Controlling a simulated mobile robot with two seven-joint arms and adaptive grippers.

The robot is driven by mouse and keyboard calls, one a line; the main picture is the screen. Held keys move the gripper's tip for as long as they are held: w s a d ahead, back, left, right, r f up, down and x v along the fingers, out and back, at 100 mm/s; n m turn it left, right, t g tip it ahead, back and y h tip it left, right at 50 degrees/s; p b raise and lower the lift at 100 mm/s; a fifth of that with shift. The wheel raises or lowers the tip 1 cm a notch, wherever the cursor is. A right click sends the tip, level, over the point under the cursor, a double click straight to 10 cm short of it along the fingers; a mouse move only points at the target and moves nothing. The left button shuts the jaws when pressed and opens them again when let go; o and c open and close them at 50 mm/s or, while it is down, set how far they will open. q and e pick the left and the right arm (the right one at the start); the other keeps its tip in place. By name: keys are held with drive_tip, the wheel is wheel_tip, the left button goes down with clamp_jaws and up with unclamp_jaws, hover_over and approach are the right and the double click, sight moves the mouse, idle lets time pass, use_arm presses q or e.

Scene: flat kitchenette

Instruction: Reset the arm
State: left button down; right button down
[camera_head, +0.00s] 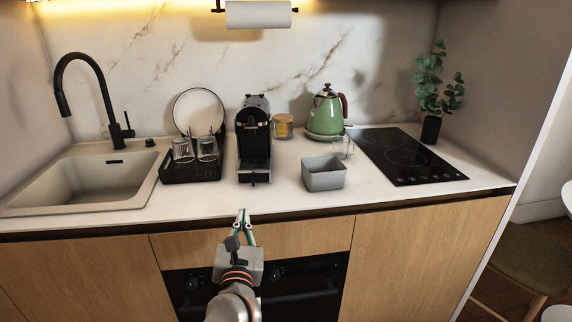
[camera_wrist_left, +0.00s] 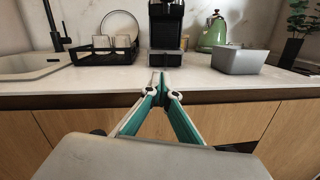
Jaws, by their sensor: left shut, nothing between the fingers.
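My left gripper (camera_head: 243,216) is in front of the counter's front edge, below the coffee machine, in the head view. Its fingers point at the counter. In the left wrist view the two teal-and-grey fingers (camera_wrist_left: 160,78) meet at their tips, with nothing between them. The arm comes up from the bottom of the head view. My right gripper is not in view.
The counter (camera_head: 230,199) holds a grey bin (camera_head: 324,180), black coffee machine (camera_head: 253,145), dish rack (camera_head: 190,173) with glasses, green kettle (camera_head: 327,112), and black hob (camera_head: 405,158). A sink (camera_head: 85,183) is at left. The front strip is clear. An oven (camera_head: 300,284) is below.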

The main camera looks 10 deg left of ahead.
use_arm(q)
drive_tip(key=s+d+f+m+h, duration=0.2)
drive_tip(key=s+f+m+h, duration=0.35)
drive_tip(key=m, duration=0.75)
drive_tip(key=s+d+f+m+h, duration=0.2)
drive_tip(key=s+f+m, duration=0.55)
drive_tip(key=m, duration=0.45)
drive_tip(key=s+a+f+m+g, duration=0.2)
drive_tip(key=s+f+m+g, duration=0.2)
drive_tip(key=s+f+m, duration=0.3)
drive_tip(key=s+a+f+m+g+y, duration=0.1)
drive_tip(key=s+a+f+m+g, duration=0.2)
drive_tip(key=s+f+m, duration=0.5)
wheel_tip(320, 180, down, 5)
drive_tip(key=shift+s+a+f+g+p, duration=0.1)
drive_tip(key=shift+s+a+g+p, duration=0.25)
drive_tip(key=shift+s, duration=0.8)
